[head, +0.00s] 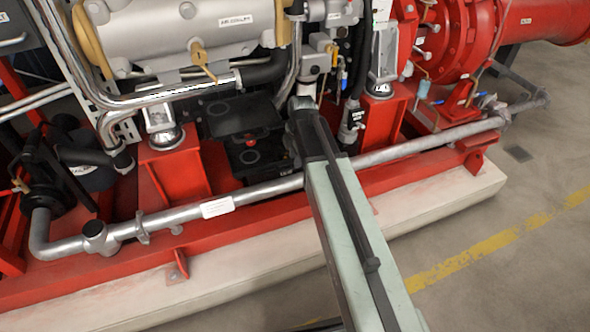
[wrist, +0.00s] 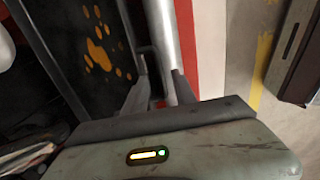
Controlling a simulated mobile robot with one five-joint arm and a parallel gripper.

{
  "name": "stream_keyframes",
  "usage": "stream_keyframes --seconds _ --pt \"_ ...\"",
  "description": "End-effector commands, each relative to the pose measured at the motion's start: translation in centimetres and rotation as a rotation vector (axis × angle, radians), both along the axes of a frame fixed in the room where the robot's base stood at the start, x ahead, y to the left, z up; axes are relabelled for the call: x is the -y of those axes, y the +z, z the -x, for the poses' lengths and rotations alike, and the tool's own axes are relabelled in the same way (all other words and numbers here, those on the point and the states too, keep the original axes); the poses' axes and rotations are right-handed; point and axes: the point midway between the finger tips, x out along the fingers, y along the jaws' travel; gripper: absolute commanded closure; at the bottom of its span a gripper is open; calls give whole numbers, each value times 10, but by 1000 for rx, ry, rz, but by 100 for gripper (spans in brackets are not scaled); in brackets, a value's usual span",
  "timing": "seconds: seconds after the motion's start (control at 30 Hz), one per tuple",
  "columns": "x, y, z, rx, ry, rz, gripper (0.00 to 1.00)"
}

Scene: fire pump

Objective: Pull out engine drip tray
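A dark tray with orange stains (wrist: 98,42), which looks like the engine drip tray, shows at the upper left of the wrist view. A thin dark handle (wrist: 147,52) stands off its right edge. My gripper (wrist: 158,80) has its two fingers apart, just below the handle in the picture. The handle's lower end comes close to the fingertips; I cannot tell whether they touch it. In the head view my gripper (head: 303,106) reaches in over the front pipe beneath the engine. I cannot make out the tray there.
A silver pipe (head: 260,192) runs along the red base frame (head: 240,216), close beside my arm. Black battery-like boxes (head: 254,155) lie left of my gripper. Red engine mounts (head: 174,172) stand on both sides. The floor (head: 500,215) in front is clear.

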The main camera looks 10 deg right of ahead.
Motion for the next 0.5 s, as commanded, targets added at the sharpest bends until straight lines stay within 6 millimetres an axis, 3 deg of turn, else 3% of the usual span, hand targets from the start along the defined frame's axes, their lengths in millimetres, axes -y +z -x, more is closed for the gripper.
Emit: stream_keyframes --seconds 0.03,0.13,0.47,0.5 --pt "0 -20 -2 0 0 0 68" --pt "-1 -33 -5 0 0 0 68" --pt "-1 -35 -6 0 -1 0 68" --pt "-1 -35 -6 0 -1 0 76"
